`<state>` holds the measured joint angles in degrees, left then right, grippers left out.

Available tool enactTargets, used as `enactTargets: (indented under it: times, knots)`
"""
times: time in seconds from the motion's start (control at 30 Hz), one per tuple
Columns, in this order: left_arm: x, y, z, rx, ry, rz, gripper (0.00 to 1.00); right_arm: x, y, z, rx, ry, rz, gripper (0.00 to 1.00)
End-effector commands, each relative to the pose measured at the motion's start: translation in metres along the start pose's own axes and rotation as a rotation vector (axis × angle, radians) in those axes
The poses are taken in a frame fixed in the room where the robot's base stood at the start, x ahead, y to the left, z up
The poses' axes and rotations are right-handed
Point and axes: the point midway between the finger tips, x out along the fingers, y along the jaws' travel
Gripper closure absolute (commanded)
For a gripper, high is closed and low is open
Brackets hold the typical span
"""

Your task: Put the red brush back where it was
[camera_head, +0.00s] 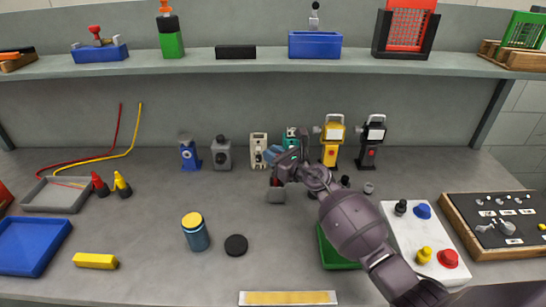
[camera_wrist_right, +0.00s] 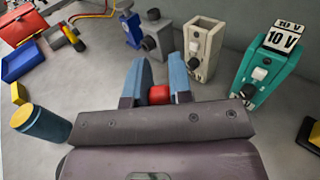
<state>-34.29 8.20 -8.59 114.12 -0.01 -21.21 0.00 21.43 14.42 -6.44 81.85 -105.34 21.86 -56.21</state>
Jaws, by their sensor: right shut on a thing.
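My right gripper (camera_head: 273,155) reaches in from the lower right over the middle of the bench, in front of the row of small devices. In the right wrist view its two blue fingers (camera_wrist_right: 160,75) are shut on a small red thing (camera_wrist_right: 159,95), which looks like the red brush. Only a short red part shows between the fingers; the rest is hidden. In the head view a bit of red (camera_head: 277,182) shows below the gripper, just above a small grey block. I cannot tell whether the held thing touches the bench. My left gripper is not in view.
Behind stand a blue device (camera_head: 189,152), a grey one (camera_head: 221,153), a beige one (camera_head: 258,150), a teal one (camera_wrist_right: 262,65) and a yellow one (camera_head: 332,140). A blue cylinder with yellow top (camera_head: 195,232) and black puck (camera_head: 236,246) stand front left. A green tray (camera_head: 335,252) is partly hidden.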

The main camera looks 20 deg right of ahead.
Motion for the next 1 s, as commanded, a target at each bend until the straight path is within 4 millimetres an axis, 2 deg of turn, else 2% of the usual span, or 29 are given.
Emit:
enactTargets:
  times: [0.3,0.33,0.5,0.87,1.0]
  knots:
    - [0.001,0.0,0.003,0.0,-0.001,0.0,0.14,0.0,0.0,-0.003,0.0,-0.001,0.0,1.0]
    - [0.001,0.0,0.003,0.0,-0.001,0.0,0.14,0.0,0.0,-0.003,0.0,-0.001,0.0,0.77]
    - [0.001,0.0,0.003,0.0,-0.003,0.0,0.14,0.0,0.0,-0.002,0.0,-0.001,0.0,0.54]
    - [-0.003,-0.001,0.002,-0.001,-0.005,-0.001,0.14,0.0,0.0,0.004,0.0,-0.001,0.0,0.54]
    - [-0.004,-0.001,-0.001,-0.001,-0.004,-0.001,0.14,-0.018,-0.001,0.002,0.0,0.0,-0.001,0.54]
